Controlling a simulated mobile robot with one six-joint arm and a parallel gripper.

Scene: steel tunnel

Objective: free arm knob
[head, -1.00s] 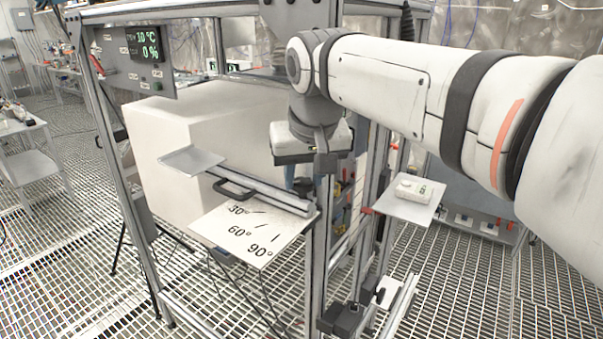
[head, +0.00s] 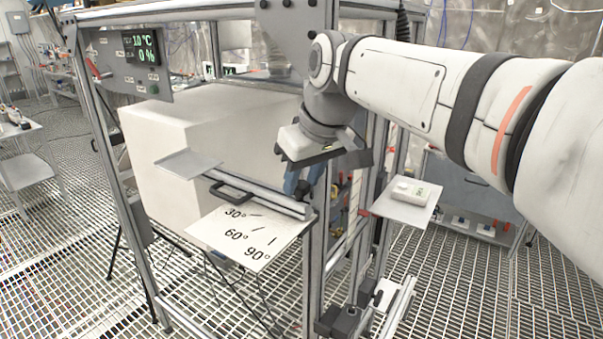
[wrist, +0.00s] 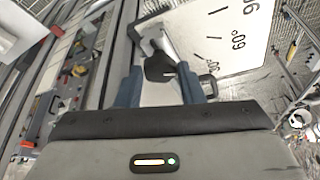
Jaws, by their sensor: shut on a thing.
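A black knob (wrist: 160,67) shows in the wrist view between the two blue fingers of my gripper (wrist: 160,88), which is shut on it. In the head view my gripper (head: 303,183) is tilted at the right end of a grey metal arm (head: 262,192), and its body and fingers hide the knob. The arm carries a black handle (head: 232,190) and lies along the upper edge of a white angle plate (head: 250,236) marked 30°, 60° and 90°. The plate also shows in the wrist view (wrist: 222,50).
A large white block (head: 160,140) stands behind the arm inside a metal frame (head: 130,215). A flat grey plate (head: 188,163) sits at the arm's left. A small shelf (head: 402,210) with a white device (head: 411,191) is right of a frame post. A display panel (head: 125,62) hangs upper left.

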